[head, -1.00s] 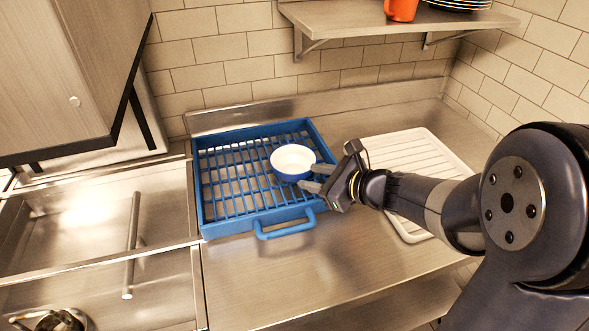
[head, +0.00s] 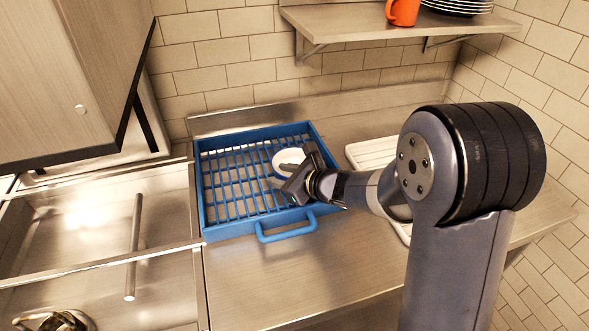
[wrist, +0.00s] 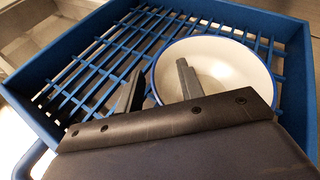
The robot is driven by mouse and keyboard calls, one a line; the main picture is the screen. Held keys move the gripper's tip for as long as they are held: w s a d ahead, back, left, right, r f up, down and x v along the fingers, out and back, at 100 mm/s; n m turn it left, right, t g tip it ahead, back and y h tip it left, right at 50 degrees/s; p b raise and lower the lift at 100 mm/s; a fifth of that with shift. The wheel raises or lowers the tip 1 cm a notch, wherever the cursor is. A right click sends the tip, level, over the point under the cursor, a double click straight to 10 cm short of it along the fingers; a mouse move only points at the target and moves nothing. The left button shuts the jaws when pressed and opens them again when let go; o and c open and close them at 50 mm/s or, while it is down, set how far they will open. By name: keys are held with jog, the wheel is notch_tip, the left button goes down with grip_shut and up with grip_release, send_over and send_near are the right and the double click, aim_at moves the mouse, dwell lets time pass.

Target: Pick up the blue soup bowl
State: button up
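The soup bowl (head: 288,155) is white inside with a blue outside and rim. It stands upright in the right part of a blue slatted rack (head: 233,186). My gripper (head: 281,174) is at the near side of the bowl, with its fingers apart. In the wrist view the bowl (wrist: 228,65) fills the upper right. There my gripper (wrist: 160,72) has one finger over the bowl's inside and the other outside, with the rim between them. I cannot tell whether either finger touches the bowl. The bowl's near side is hidden by my gripper.
The rack has raised blue sides and a front handle (head: 287,230) on the steel counter. A white ribbed board (head: 366,152) lies to its right. A shelf above holds an orange mug (head: 403,11) and stacked plates (head: 458,5). The counter in front (head: 300,270) is clear.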

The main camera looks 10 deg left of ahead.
jog(key=shift+c, duration=0.6)
grip_shut()
notch_tip(320, 180, up, 10)
jog(key=shift+s+p, duration=0.1)
jog(key=shift+p, duration=0.8)
